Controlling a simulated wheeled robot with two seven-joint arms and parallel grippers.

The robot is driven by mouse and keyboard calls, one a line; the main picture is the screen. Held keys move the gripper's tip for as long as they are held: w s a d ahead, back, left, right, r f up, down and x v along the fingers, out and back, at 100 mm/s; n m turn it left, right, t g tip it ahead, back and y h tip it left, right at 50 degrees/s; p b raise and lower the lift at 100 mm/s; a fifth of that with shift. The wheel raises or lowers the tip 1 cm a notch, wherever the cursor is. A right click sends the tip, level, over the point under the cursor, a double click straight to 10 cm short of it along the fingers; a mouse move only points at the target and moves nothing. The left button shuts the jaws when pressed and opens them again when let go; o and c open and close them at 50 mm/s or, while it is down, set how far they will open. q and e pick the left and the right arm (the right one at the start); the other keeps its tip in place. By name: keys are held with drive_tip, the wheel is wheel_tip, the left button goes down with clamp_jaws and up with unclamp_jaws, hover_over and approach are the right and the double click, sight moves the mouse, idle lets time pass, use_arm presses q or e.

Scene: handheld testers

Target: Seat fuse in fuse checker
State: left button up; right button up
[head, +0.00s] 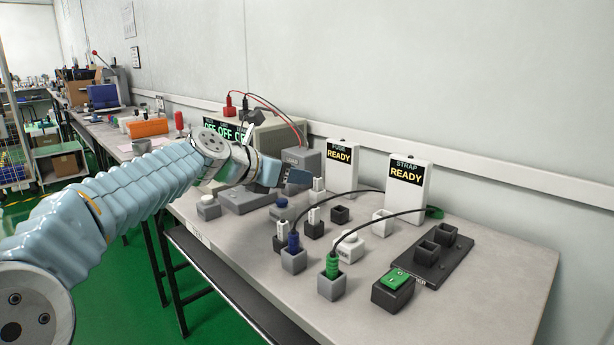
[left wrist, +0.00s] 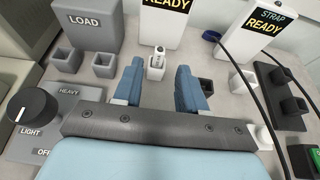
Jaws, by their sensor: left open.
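The fuse checker (head: 341,168) is an upright white box reading "FUSE READY" at the back of the bench. It also shows in the left wrist view (left wrist: 146,27). A small white upright piece with dark lettering, seemingly the fuse (head: 318,183), stands in a pale holder in front of the checker. In the left wrist view the fuse (left wrist: 159,54) appears between my fingertips, just beyond them. My left gripper (head: 297,179) is open and empty, its blue fingers (left wrist: 159,73) spread to either side of the holder. My right gripper is not in view.
A white "STRAP READY" box (head: 409,190) stands to the right with black cables nearby. A grey LOAD box (left wrist: 87,28) and a HEAVY/LIGHT knob unit (left wrist: 35,105) sit at left. Several small sockets, a green plug (head: 332,265) and a black double-socket plate (head: 437,258) crowd the front.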

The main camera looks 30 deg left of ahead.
use_arm(q)
drive_tip(key=v, duration=0.6)
drive_tip(key=shift+s, duration=0.25)
drive_tip(key=shift+a, duration=0.1)
